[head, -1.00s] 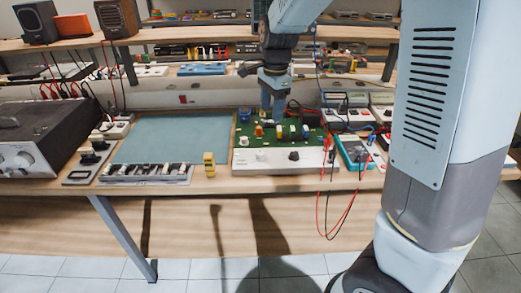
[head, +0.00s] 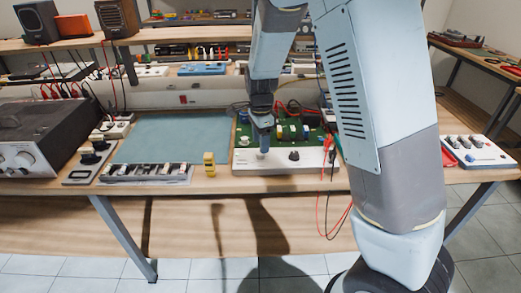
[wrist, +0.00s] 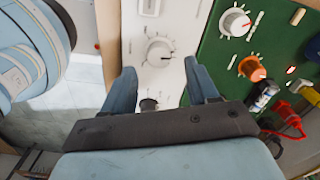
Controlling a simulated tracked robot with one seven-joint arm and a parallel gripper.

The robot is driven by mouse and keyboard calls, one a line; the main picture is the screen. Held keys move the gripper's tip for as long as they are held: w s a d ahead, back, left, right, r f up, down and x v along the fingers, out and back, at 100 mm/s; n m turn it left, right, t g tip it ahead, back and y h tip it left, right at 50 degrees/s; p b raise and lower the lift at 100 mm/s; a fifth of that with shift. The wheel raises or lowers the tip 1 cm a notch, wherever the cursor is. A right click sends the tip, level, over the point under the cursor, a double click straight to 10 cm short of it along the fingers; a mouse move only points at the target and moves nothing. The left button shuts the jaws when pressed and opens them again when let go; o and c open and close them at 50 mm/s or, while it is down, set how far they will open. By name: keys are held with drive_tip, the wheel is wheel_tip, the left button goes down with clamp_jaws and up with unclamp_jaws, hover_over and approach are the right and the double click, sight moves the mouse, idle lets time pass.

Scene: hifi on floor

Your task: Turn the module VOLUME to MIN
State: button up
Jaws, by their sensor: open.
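The white module (head: 315,160) stands on the bench in front of a green board (head: 317,140). In the wrist view its white panel (wrist: 133,45) carries a pale round knob (wrist: 159,50) with tick marks around it and a black knob (wrist: 148,104) nearer my palm. The black knob also shows in the head view (head: 294,156). The labels are too small to read, so I cannot tell which is VOLUME. My gripper (wrist: 159,66) is open and empty, its fingertips on either side of the pale knob.
The green board in the wrist view holds another pale knob (wrist: 235,22) and an orange knob (wrist: 250,68). Red leads (head: 322,175) hang over the bench edge. A yellow block (head: 209,163) and a teal mat (head: 175,138) lie to the left.

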sight(260, 155)
drive_tip(key=shift+f, duration=2)
drive_tip(key=c, duration=1)
